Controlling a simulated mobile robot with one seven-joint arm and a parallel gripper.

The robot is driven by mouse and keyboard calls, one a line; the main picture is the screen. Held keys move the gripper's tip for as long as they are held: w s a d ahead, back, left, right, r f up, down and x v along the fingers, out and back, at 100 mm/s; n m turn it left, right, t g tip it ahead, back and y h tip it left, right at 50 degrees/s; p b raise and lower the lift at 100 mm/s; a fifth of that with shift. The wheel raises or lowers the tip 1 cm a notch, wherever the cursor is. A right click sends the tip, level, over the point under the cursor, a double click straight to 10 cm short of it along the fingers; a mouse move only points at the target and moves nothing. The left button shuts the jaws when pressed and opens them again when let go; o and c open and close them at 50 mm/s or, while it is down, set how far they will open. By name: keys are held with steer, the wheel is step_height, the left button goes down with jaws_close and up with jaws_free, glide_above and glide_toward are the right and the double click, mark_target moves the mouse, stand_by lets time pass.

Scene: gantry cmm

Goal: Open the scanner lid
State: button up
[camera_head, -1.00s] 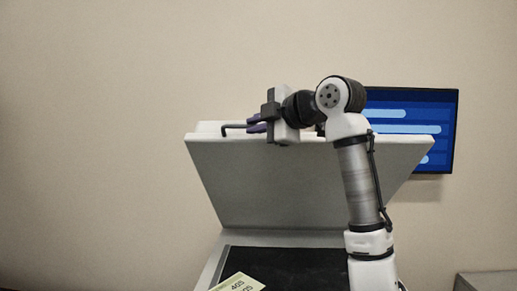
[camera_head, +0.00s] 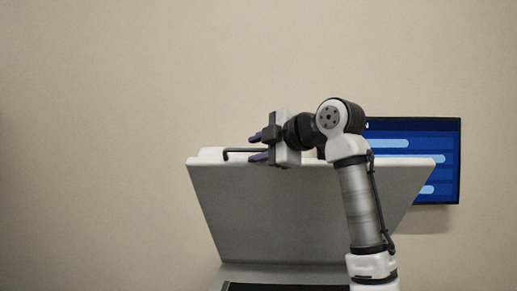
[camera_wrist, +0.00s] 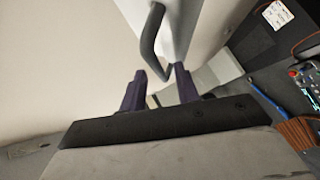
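The scanner lid (camera_head: 300,215) stands raised and steeply tilted, its grey underside facing the head camera. Its dark bar handle (camera_head: 238,151) shows along the top edge, left of my gripper. My gripper (camera_head: 254,147) is at that edge with its purple fingers spread apart. In the wrist view, the fingers of my gripper (camera_wrist: 160,82) are apart, and the handle (camera_wrist: 149,42) runs down toward the gap between their tips. No grip on the handle is visible. The dark scanner bed (camera_head: 285,287) shows only as a strip at the bottom.
A blue wall screen (camera_head: 440,140) is behind the lid at right, partly covered by my arm. The wrist view shows a blue pen (camera_wrist: 267,100), a dark device with coloured buttons (camera_wrist: 308,82) and a brown ribbed object (camera_wrist: 300,132) at right. The wall at left is clear.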

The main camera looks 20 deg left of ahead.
steer(key=b+v, duration=0.3)
steer(key=v, duration=1)
steer(key=shift+s+d+b, duration=0.2)
steer(key=shift+d+b, duration=0.1)
steer(key=shift+d, duration=0.05)
steer(key=shift+r, duration=0.1)
